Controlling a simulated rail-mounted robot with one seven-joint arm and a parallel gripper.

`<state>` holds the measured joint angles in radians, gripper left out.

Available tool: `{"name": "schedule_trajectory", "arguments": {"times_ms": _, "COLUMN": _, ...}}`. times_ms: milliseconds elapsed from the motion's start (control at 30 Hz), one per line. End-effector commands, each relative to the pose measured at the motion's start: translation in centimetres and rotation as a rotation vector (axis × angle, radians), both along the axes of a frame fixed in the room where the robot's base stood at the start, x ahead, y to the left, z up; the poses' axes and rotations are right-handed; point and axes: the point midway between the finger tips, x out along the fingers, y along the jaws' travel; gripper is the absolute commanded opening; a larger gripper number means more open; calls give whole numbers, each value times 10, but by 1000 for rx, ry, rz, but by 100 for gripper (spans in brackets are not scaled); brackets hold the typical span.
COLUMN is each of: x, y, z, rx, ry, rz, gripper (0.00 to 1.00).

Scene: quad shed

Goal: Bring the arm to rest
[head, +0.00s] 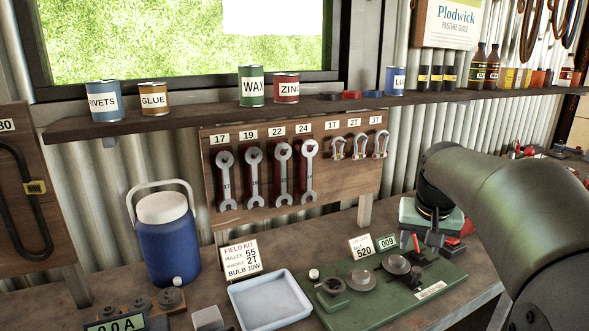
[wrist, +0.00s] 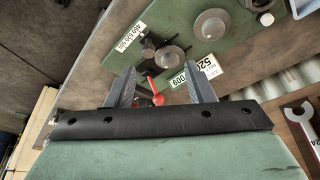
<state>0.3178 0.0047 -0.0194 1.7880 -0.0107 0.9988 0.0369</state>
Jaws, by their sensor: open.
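My arm comes in from the right in the head view, with its green and black hand (head: 430,218) above the back right end of a green board (head: 440,292). In the wrist view my gripper (wrist: 162,88) is open, with two grey fingers apart. A red-tipped lever (wrist: 155,92) shows in the gap between them, seemingly below on the board; I cannot tell the distance. Nothing is visibly held. The green board (wrist: 240,32) with round metal pieces also shows in the wrist view.
A light tray (head: 270,300), a field kit card (head: 241,258) and a blue cooler (head: 168,240) stand on the bench. Wrenches (head: 283,172) and shackles (head: 359,147) hang on a wooden panel. A shelf (head: 200,118) above holds cans and bottles.

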Motion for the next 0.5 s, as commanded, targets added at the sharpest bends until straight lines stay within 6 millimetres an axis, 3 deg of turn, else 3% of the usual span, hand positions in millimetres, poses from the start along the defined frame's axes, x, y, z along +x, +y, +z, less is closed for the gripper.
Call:
{"name": "schedule_trajectory", "arguments": {"times_ms": 100, "x": -43, "y": 57, "z": -35, "rx": 26, "ry": 72, "rz": 103, "gripper": 49}}
{"name": "schedule_trajectory", "arguments": {"times_ms": 233, "x": -104, "y": 112, "z": -80, "rx": 47, "ry": 161, "rz": 220, "gripper": 49}}
{"name": "schedule_trajectory", "arguments": {"times_ms": 400, "x": -179, "y": 153, "z": -129, "rx": 60, "ry": 258, "rz": 336, "gripper": 49}}
{"name": "schedule_trajectory", "arguments": {"times_ms": 500, "x": -208, "y": 163, "z": -147, "rx": 62, "ry": 295, "rz": 377, "gripper": 49}}
